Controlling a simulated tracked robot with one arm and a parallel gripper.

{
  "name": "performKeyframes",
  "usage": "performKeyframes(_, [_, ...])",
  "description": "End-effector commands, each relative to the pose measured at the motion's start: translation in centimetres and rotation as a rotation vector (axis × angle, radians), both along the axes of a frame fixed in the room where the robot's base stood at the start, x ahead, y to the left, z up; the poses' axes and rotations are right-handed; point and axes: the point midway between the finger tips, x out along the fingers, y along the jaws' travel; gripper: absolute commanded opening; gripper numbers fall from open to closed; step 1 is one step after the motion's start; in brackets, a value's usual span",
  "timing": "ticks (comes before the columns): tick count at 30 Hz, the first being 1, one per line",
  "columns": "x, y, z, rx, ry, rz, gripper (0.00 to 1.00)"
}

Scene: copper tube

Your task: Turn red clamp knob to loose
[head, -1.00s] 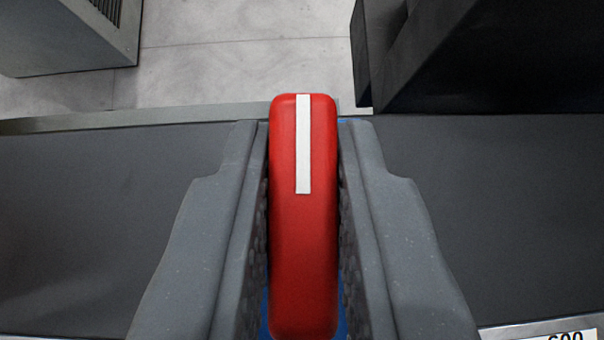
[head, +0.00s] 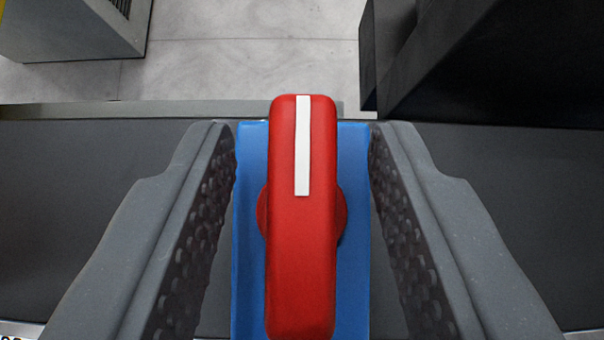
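The red clamp knob (head: 302,240) is a long bar with a white stripe on its far half, pointing straight up the picture. A round red base shows on both sides under the bar. The knob sits on a blue block (head: 251,270). My gripper (head: 302,135) is open, with one finger on each side of the knob. Clear gaps show between the textured finger pads and the bar, so neither finger touches it. The near end of the knob reaches the lower edge of the picture.
A dark grey surface (head: 60,215) spreads to both sides, with a lighter edge strip (head: 120,110) at the back. A black block (head: 480,70) stands at the back right. A grey cabinet (head: 75,30) stands at the far left on a pale floor.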

Motion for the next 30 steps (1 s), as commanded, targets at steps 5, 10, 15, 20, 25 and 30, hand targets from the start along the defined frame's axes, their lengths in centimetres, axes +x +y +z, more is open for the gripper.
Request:
performKeyframes(5, [-0.2,0.0,0.2,0.000,0.000,0.000,0.36])
performKeyframes(10, [-1.1,0.0,1.2,0.000,-0.002,0.000,0.36])
performKeyframes(15, [-2.9,-0.1,3.2,0.002,-0.007,0.000,0.36])
performKeyframes(20, [-5.3,-0.1,5.4,0.000,-0.003,-0.001,0.36])
performKeyframes(25, [-7.7,-0.2,7.9,0.001,-0.005,-0.001,0.36])
performKeyframes(30, [-9.3,-0.2,9.3,0.000,0.000,0.000,0.36])
